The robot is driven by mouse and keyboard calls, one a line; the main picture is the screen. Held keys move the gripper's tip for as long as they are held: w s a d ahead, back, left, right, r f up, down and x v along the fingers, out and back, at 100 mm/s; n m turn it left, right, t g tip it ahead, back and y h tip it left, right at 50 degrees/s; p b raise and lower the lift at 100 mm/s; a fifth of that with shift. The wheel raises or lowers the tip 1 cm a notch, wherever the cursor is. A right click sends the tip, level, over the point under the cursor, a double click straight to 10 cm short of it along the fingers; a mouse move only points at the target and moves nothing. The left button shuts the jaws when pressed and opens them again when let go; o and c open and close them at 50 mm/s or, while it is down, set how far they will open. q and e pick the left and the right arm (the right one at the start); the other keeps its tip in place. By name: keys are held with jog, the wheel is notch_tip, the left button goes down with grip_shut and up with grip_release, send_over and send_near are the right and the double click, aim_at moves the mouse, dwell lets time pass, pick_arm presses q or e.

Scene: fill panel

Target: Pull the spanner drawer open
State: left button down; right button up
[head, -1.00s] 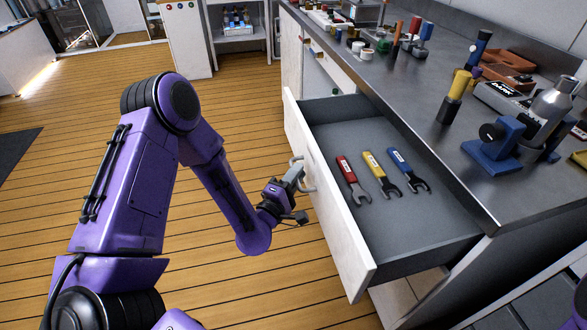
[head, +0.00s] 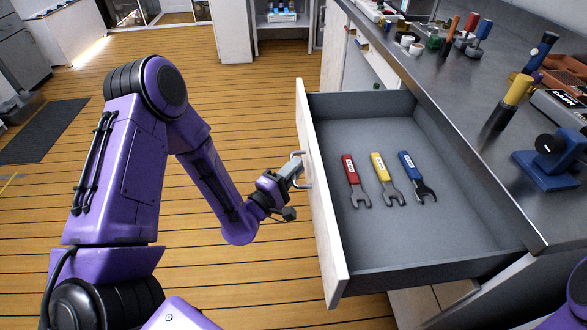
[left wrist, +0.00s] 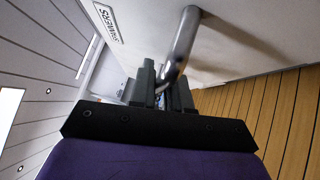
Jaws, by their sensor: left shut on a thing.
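The spanner drawer (head: 322,210) is pulled well out of the bench in the head view. Three spanners lie side by side on its grey floor: a red one (head: 352,177), a yellow one (head: 384,176) and a blue one (head: 416,177). My left gripper (head: 295,170) is at the metal handle (head: 303,182) on the white drawer front. In the left wrist view the fingers (left wrist: 161,88) are shut on the handle bar (left wrist: 184,40), and a "SPANNERS" label (left wrist: 108,20) shows on the front. My right gripper is not in view.
The bench top (head: 470,110) right of the drawer carries a blue clamp-like tool (head: 555,158), a yellow-handled tool (head: 512,100) and other items. The wooden floor left of the drawer is clear. A dark mat (head: 45,130) lies at far left.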

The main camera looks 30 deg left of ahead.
pick_arm(q)
jog(key=c, duration=1.2)
grip_release()
jog(key=shift+s, duration=0.1)
jog(key=b+v, duration=0.2)
jog(key=v, duration=0.8)
jog(key=shift+s, duration=0.2)
jog(key=shift+f, duration=0.1)
jog(key=s+a+f+m+g+y+p, duration=0.1)
jog(key=s+f+m+g+y+p, duration=0.1)
jog(key=f+m+g, duration=0.4)
jog(key=s+a+f+m+g+y+p, duration=0.1)
jog(key=s+a+f+m+g+y, duration=0.2)
jog(key=f, duration=0.5)
jog(key=s+f+g+p, duration=0.1)
jog(key=s+g, duration=0.1)
jog(key=s, duration=0.2)
jog(key=s+d+f+m+g+y+p, duration=0.1)
jog(key=s+g, duration=0.1)
jog(key=s, duration=0.3)
jog(key=s+d+f+m+g+p, duration=0.1)
jog(key=s+f+g+p, duration=0.1)
jog(key=s, duration=0.3)
jog(key=shift+g, duration=0.6)
